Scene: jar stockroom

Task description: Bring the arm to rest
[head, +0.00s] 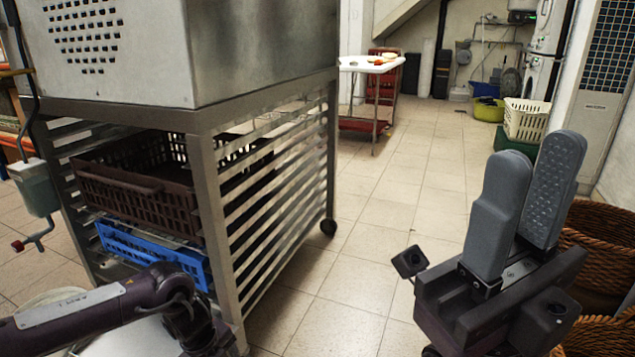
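My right gripper (533,170) stands at the right of the head view with its two grey fingers pointing up. The fingers are apart, the textured inner face of the farther one shows, and nothing is held between them. My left arm (120,300) comes in low from the left and bends down at the bottom edge. My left gripper is not in view.
A metal rack (205,190) stands close at the left, with a brown crate (135,195) and a blue crate (150,250) inside. Wicker baskets (600,245) stand close behind my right gripper. The tiled floor (385,205) between is clear. A white table (370,66) stands farther back.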

